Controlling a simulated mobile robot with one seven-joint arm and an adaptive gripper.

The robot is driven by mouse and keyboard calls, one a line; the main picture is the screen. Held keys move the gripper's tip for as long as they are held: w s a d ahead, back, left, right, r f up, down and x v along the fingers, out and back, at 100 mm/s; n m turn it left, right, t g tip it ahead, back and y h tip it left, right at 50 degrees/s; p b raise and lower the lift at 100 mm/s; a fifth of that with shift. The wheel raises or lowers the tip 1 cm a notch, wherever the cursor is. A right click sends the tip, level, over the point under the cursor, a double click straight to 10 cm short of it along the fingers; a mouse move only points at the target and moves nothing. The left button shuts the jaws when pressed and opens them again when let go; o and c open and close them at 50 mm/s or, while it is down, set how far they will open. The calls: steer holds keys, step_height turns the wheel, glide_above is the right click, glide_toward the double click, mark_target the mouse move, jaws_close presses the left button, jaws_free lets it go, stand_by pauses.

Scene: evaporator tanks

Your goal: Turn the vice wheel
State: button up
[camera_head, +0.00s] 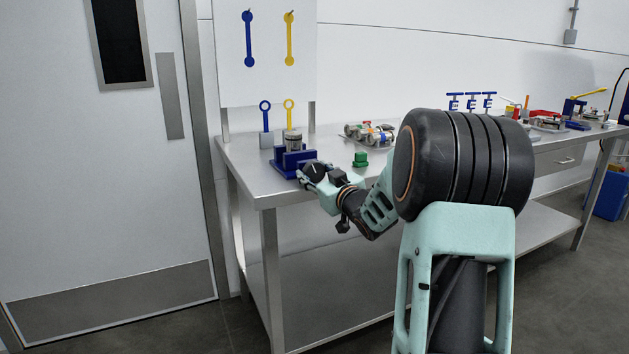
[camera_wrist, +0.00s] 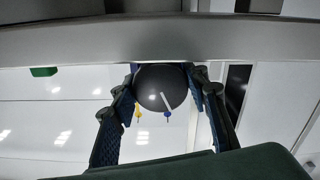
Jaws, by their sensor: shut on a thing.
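The blue vice (camera_head: 283,160) stands on the metal bench near its left front edge, with a grey metal cylinder (camera_head: 293,141) upright in it. The round black vice wheel (camera_head: 316,169) is on the vice's front side, partly hidden by my gripper (camera_head: 311,174). In the wrist view the wheel (camera_wrist: 155,92) is a dark disc with a pale line on its face. The two fingers of my gripper (camera_wrist: 163,98) lie on opposite sides of it, shut on its rim.
Blue and yellow wrenches (camera_head: 289,38) hang on a white board behind. The bench's front edge (camera_wrist: 70,42) crosses the wrist view.

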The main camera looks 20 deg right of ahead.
steer(key=shift+f+n+b, duration=0.1)
steer(key=shift+n+b, duration=0.3)
steer(key=shift+n, duration=0.2)
steer(key=o, duration=1.2)
steer(key=shift+c, duration=0.2)
steer(key=shift+r, duration=0.2)
